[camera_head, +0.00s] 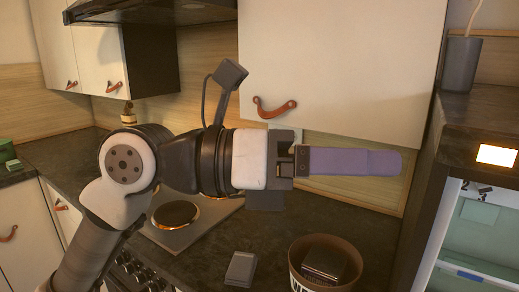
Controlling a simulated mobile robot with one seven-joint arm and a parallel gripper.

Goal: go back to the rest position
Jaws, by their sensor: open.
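My gripper (392,163) is held up in mid-air above the dark counter, seen from the side and pointing right. Its long purple fingers overlap in this view, so any gap between them is hidden. Nothing shows held at the fingertips. The fingers lie in front of the wooden back wall, below the white upper cabinet (345,70). My arm reaches up from the lower left and covers part of the stove and counter.
A round bin (297,278) with a dark item inside stands on the counter (225,240) below my gripper. A small grey box (241,269) lies left of it. The stove (172,240) is behind my arm. A lit, open-looking appliance (480,225) stands at right.

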